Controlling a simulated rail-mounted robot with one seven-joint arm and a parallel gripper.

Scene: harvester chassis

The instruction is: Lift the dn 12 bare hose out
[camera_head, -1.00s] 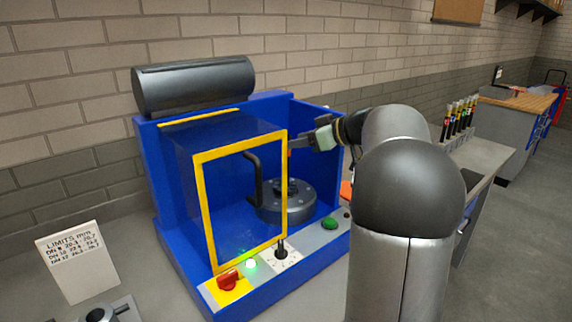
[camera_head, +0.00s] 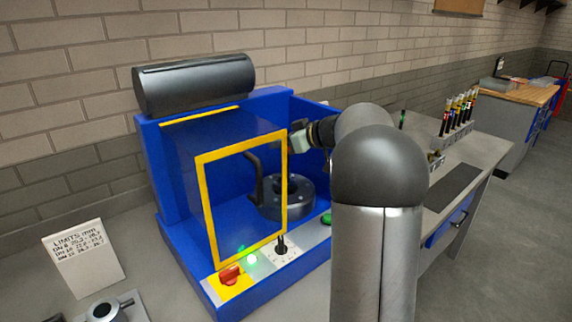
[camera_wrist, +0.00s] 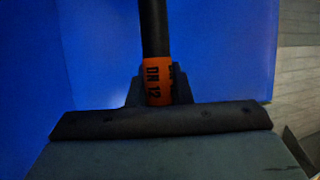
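The DN 12 bare hose (camera_wrist: 154,35) is a black tube with an orange band marked "DN 12" in the wrist view. My gripper (camera_wrist: 158,86) has dark finger parts on both sides of that band and appears shut on it. The hose runs up out of the wrist picture, so its far end is hidden. In the head view my gripper (camera_head: 298,140) is at the right upper corner of the yellow-framed clear guard (camera_head: 203,210) of the blue machine (camera_head: 150,160). The hose cannot be made out clearly there. The round grey die head (camera_head: 288,203) sits lower inside the machine.
A black curved handle (camera_head: 254,180) shows at the guard. Control buttons and a red knob (camera_head: 230,273) line the machine's front. A limits sign (camera_head: 85,262) stands at the left. A rack of several hoses (camera_head: 458,115) stands on the bench at the right. A brick wall is behind.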

